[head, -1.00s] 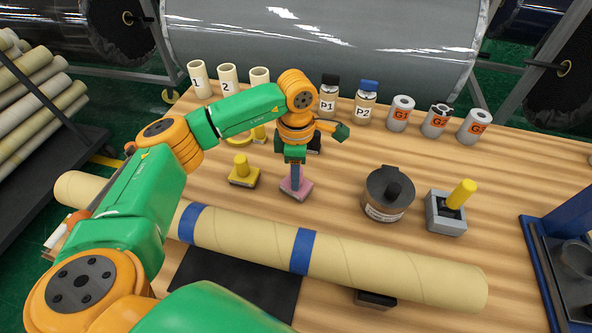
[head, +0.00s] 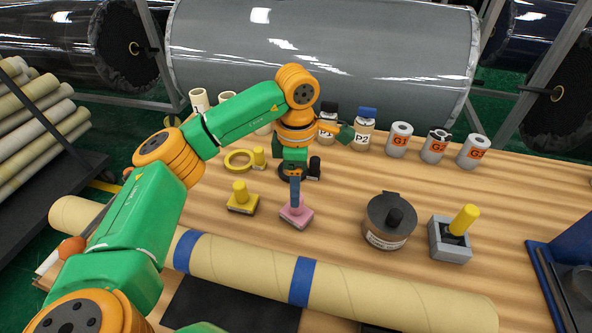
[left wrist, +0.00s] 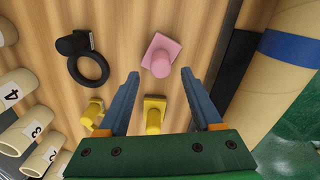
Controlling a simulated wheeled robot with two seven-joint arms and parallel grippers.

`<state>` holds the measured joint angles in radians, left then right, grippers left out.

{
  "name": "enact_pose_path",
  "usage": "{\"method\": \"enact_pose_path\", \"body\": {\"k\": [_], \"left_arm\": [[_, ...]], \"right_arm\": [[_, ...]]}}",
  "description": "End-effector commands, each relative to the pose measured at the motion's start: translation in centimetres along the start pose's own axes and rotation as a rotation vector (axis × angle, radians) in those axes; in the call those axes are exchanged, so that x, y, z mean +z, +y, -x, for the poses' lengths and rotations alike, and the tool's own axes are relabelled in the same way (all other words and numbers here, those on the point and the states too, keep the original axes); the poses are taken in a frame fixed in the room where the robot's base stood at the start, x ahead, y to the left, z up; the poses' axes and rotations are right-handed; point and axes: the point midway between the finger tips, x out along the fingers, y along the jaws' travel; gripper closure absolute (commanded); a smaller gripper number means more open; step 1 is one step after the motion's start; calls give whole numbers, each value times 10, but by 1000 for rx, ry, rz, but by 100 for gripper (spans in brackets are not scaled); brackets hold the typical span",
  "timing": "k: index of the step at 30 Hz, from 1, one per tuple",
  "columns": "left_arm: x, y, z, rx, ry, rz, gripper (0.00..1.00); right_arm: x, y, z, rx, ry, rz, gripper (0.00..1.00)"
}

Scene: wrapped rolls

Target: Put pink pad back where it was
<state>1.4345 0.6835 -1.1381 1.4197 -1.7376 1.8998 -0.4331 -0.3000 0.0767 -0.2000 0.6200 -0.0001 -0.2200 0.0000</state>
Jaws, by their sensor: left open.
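The pad's exact distance below the fingers is hard to tell. My right gripper is not in view.
The cardboard tube (head: 240,264) lies in front. A brown pot (head: 388,225) and grey block (head: 448,243) stand right.

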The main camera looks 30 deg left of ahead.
Motion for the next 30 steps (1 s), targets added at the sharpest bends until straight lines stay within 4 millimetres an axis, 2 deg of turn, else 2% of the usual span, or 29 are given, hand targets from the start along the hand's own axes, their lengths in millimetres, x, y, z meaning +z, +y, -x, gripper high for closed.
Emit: {"method": "enact_pose_path", "body": {"k": [2, 6, 9, 13, 30], "left_arm": [[1, 1, 18, 5, -4, 0, 34], [0, 0, 50, 3, -2, -1, 34], [0, 0, 63, 2, 0, -1, 34], [0, 0, 68, 0, 0, 0, 34], [0, 0, 67, 0, 0, -1, 34]], "right_arm": [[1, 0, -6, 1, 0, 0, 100], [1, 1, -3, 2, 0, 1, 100], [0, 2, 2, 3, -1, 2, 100], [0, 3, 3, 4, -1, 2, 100], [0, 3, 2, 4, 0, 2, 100]]}}
